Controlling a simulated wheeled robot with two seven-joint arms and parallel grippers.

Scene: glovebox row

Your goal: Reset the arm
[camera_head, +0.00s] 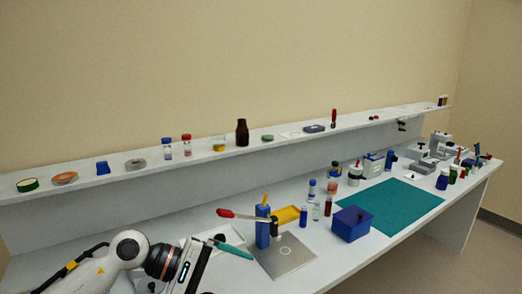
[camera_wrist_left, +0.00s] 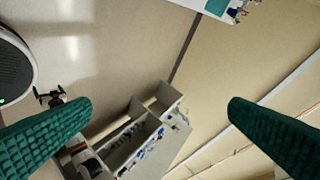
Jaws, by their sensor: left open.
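My left arm comes in at the bottom left of the head view, bent low in front of the bench. My left gripper (camera_head: 235,251) shows there with one teal finger extending right beside the grey metal plate; its other finger is not clear. In the left wrist view my left gripper (camera_wrist_left: 160,110) has its two ribbed teal fingers wide apart with nothing between them. That view looks at floor, wall and distant furniture, with no object close to the fingers.
The long white bench holds a grey plate (camera_head: 284,258), a blue holder (camera_head: 262,232) with tools, a blue box (camera_head: 351,225) and a green mat (camera_head: 405,203). A raised shelf (camera_head: 300,134) along the wall carries bottles and tapes. Shelving (camera_wrist_left: 140,130) stands far off in the wrist view.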

